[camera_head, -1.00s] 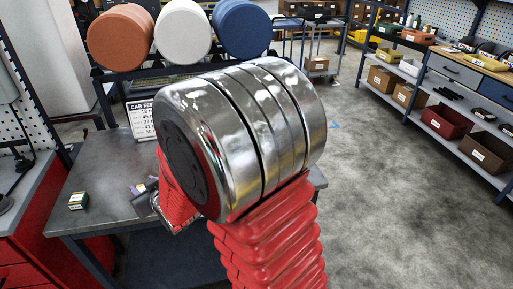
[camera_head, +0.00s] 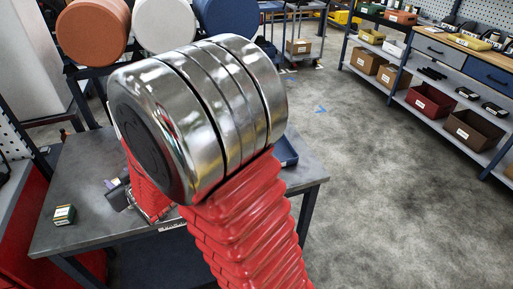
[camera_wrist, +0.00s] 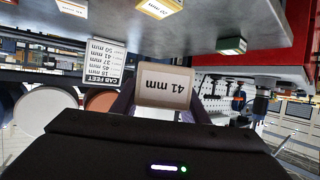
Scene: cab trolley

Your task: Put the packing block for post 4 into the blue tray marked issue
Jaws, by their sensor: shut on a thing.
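My gripper (camera_wrist: 163,112) is shut on a pale tan block (camera_wrist: 165,87) marked "41 mm" in the wrist view, which is upside down. In the head view my gripper (camera_head: 122,195) is small and partly hidden by my arm, over the grey table. A white "CAB FEET" card (camera_wrist: 104,48) lists several mm sizes, 41 mm among them; its post numbers are too small to read surely. A blue tray (camera_head: 288,152) shows partly behind my arm at the table's right; its marking is not visible.
A small green and yellow box (camera_head: 64,215) sits on the table (camera_head: 85,180) at left. It also shows in the wrist view (camera_wrist: 232,45). Two labelled pieces (camera_wrist: 160,8) lie at the wrist view's top edge. Shelving (camera_head: 440,80) stands at right beyond clear floor.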

